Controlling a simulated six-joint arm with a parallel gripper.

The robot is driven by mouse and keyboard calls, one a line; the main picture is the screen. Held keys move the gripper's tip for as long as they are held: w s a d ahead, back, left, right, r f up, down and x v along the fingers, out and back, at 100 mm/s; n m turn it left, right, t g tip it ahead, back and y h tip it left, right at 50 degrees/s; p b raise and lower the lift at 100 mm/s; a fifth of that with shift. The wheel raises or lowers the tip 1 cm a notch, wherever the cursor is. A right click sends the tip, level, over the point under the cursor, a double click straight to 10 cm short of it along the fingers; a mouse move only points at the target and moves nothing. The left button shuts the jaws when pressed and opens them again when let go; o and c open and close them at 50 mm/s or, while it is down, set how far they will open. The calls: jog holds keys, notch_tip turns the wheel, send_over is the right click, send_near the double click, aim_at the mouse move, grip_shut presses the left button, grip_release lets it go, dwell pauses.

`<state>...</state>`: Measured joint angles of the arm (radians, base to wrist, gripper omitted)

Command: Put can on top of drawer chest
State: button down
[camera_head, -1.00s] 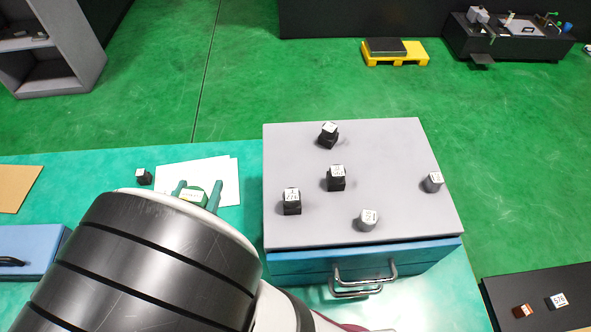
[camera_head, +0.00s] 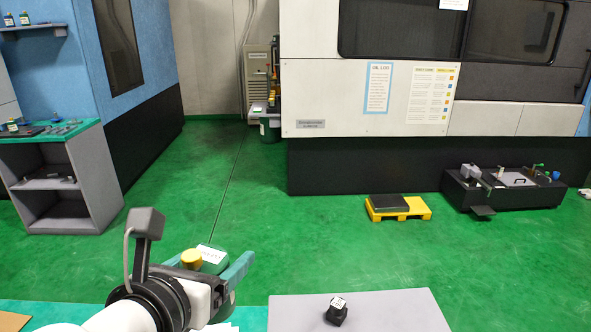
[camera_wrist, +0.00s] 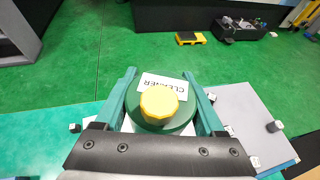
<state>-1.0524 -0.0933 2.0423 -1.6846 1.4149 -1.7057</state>
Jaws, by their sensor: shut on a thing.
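The can is green with a yellow cap and a white label reading "CLEANER" in the wrist view (camera_wrist: 147,118). It also shows in the head view (camera_head: 215,266). My gripper (camera_wrist: 159,76) is shut on the can, with one teal finger on each side. In the head view my gripper (camera_head: 218,262) holds it raised at the left of the drawer chest. The drawer chest's grey top (camera_head: 395,312) shows only in part at the bottom of the head view. It also shows in the wrist view (camera_wrist: 236,102), at the right and partly hidden by the finger.
A small dark block (camera_head: 337,310) with a white label stands on the chest top. The wrist view shows a grey cylinder (camera_wrist: 274,126) there too. A small block (camera_wrist: 75,128) is on the green table at the left. A yellow pallet (camera_head: 398,207) lies on the floor beyond.

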jog(key=w+d+m+g+h, duration=0.1)
jog(key=w+d+m+h, duration=0.25)
jog(key=d, duration=0.85)
jog(key=s+d+m+g+h, duration=0.2)
jog(key=s+d+m+g, duration=0.15)
jog(key=d, duration=0.55)
jog(key=s+d+m+g+h, duration=0.25)
jog(key=s+d, duration=0.25)
jog(key=d, duration=0.4)
jog(key=s+d+m+g+h, duration=0.2)
jog(key=s+d+m+g, duration=0.2)
jog(key=d, duration=0.6)
send_over(426, 320)
jog(key=s+a, duration=0.3)
jog(key=s, duration=0.1)
notch_tip(426, 320, down, 12)
jog(key=shift+w+d+f, duration=0.1)
notch_tip(426, 320, down, 3)
jog(key=shift+f, duration=0.5)
jog(key=shift+f, duration=0.15)
